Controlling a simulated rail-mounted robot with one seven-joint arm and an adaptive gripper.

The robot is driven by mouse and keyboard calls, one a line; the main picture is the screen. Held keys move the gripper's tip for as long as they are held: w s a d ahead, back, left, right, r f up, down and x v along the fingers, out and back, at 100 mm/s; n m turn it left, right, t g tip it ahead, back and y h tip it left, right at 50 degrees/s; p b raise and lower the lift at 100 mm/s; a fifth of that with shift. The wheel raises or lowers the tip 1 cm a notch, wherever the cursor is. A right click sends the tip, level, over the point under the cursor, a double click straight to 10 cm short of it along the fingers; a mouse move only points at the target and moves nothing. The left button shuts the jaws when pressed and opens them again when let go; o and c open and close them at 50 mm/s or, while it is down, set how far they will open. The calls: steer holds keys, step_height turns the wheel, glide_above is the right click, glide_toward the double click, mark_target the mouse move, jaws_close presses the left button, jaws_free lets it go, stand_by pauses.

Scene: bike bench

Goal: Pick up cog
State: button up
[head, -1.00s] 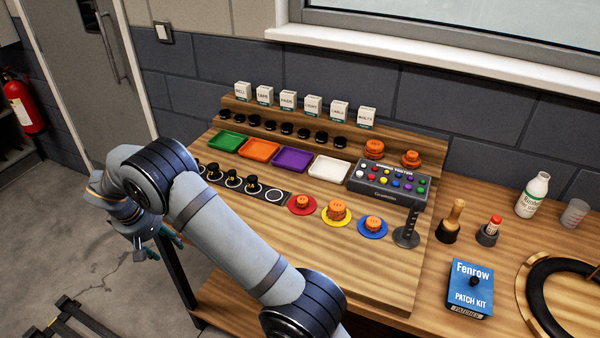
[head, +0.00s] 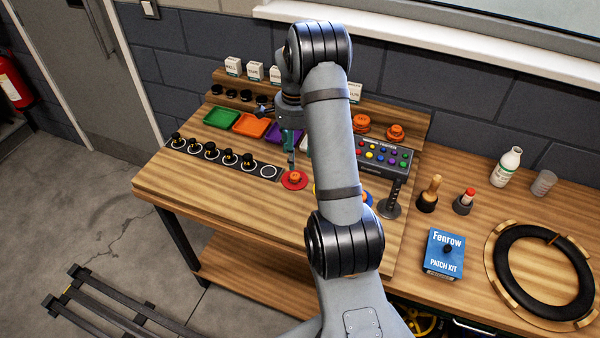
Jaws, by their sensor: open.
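Orange cog-like pieces show in the head view. One orange cog (head: 295,177) sits on a red disc (head: 287,186) on the bench. Two more, a left orange cog (head: 361,123) and a right orange cog (head: 395,132), stand at the back right behind the button box. The yellow and blue discs are mostly hidden by my arm, and so is anything on them. My gripper (head: 291,160), with teal fingers, points down just behind the cog on the red disc, near the purple tray. It is open, with nothing seen between its fingers. Its exact height is hard to tell.
Green (head: 221,117), orange (head: 250,124) and purple (head: 280,133) trays lie in a row; the white one is mostly hidden. Several black knobs stand on a dark strip (head: 262,172) at left. A button box (head: 385,155) and post stand right. The bench's front left is clear.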

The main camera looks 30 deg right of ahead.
mark_target(295, 175)
steer(key=f, duration=0.3)
steer(key=shift+w+a+f+p, duration=0.1)
steer(key=shift+a+f+p, duration=0.15)
steer(key=shift+f+p, duration=0.05)
steer(key=shift+d+f+p, duration=0.2)
steer(key=shift+f+p, duration=0.2)
steer(key=shift+f, duration=0.1)
steer(key=shift+w+d+f+p, duration=0.15)
steer(key=shift+f+p, duration=0.8)
steer(key=shift+f, duration=1.3)
steer(key=shift+c, duration=1)
steer(key=c, duration=0.7)
steer(key=shift+c, duration=0.9)
steer(key=shift+r, duration=0.15)
